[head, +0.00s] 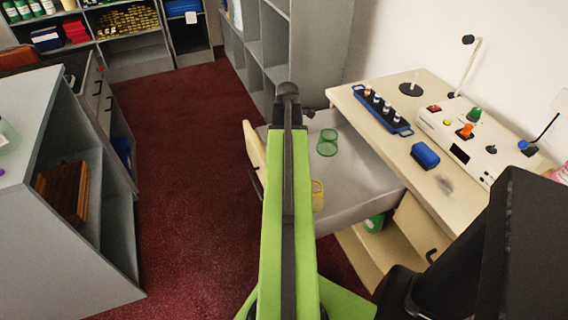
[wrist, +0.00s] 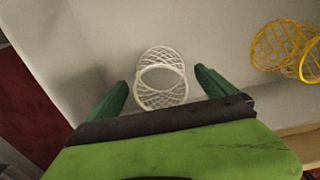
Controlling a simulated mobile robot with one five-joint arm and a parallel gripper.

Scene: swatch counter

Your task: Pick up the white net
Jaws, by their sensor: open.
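In the wrist view the white net (wrist: 162,98), an open mesh ring shape, lies on the pale grey floor of an open drawer or tray (wrist: 110,30). My gripper (wrist: 161,76) is open, its two green fingers to the left and right of the net. The net appears between the fingertips, with space on both sides; I cannot tell the height gap. In the head view my arm hides the white net and my fingers.
A yellow net (wrist: 275,45) lies to the right; it also shows in the head view (head: 318,195). A green net (head: 327,142) lies farther back in the same tray. The beige counter (head: 400,155) on the right carries a blue box (head: 425,155) and a control panel (head: 455,140).

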